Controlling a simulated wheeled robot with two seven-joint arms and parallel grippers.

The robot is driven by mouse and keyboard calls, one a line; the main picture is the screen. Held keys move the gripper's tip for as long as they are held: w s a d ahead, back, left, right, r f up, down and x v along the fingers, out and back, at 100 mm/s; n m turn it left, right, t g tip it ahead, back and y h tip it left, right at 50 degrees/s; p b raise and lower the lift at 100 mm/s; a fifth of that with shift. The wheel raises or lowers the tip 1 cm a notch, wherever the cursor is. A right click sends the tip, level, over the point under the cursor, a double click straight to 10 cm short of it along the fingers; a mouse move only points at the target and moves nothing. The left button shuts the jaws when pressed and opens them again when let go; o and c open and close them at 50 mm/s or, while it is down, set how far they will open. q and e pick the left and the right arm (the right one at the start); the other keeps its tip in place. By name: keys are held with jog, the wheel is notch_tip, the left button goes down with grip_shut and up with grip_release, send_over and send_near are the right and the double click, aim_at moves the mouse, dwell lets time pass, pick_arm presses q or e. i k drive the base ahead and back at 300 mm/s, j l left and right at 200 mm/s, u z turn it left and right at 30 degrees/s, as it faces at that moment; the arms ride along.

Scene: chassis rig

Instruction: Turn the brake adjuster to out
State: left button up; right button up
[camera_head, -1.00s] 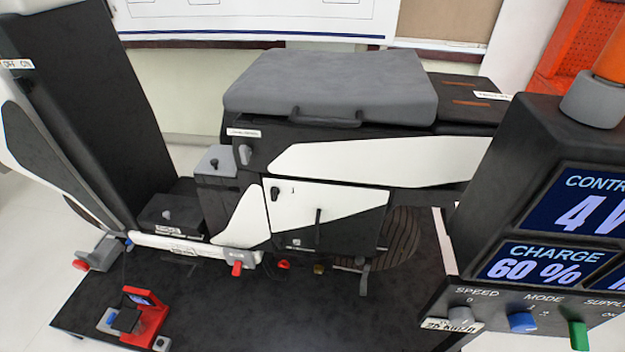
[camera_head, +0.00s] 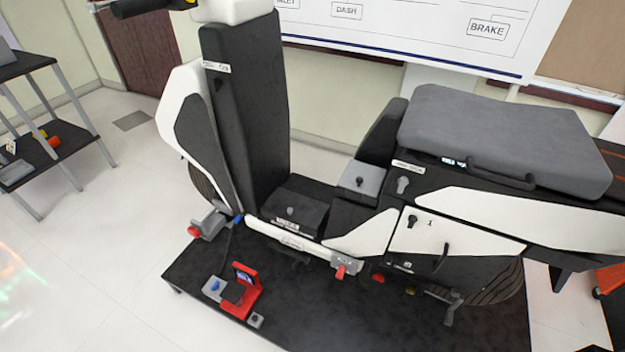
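A white and black scooter stands on a black platform (camera_head: 285,330). No readable label marks the brake adjuster, so I cannot tell which part it is. A grey bracket with a red knob (camera_head: 194,231) sits low beside the front wheel. A second red knob (camera_head: 340,271) hangs on a small grey plate under the white side rail (camera_head: 285,239). Another red part (camera_head: 377,278) and a yellowish part (camera_head: 410,290) show low near the rear wheel (camera_head: 497,284). Neither of my grippers is in view.
A red and grey device (camera_head: 245,292) stands on the platform's front left. A shelf (camera_head: 48,148) with small items stands at the far left. The white floor (camera_head: 110,270) between the shelf and platform is clear. A whiteboard hangs behind.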

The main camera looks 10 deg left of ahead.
aim_at(411, 289)
jog(key=z, duration=0.8)
